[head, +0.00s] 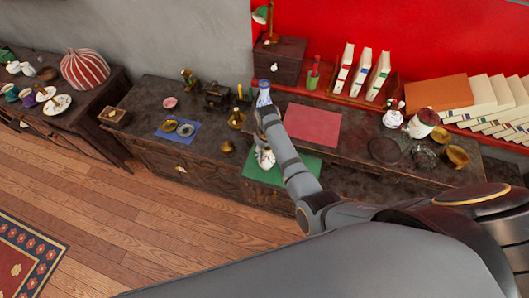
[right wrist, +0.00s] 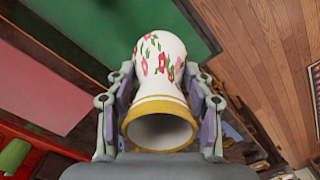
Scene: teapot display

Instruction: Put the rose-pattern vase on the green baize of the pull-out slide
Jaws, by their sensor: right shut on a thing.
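The rose-pattern vase (right wrist: 160,65) is white with pink flowers, green leaves and a gold rim. In the right wrist view its open mouth faces the camera, between the two fingers of my right gripper (right wrist: 160,78), which is shut on it. In the head view the vase (head: 265,159) shows partly behind my right arm, over the green baize (head: 284,176) of the pull-out slide at the desk's front. The baize also shows beyond the vase in the right wrist view (right wrist: 110,28). I cannot tell whether the vase touches it. My left gripper is not in view.
A blue-and-white vase (head: 264,92) stands behind my right wrist. A red pad (head: 313,124) lies on the desk (head: 345,160) beyond the slide. A brass pot (head: 228,147) and a blue mat (head: 190,138) with small dishes are to the left.

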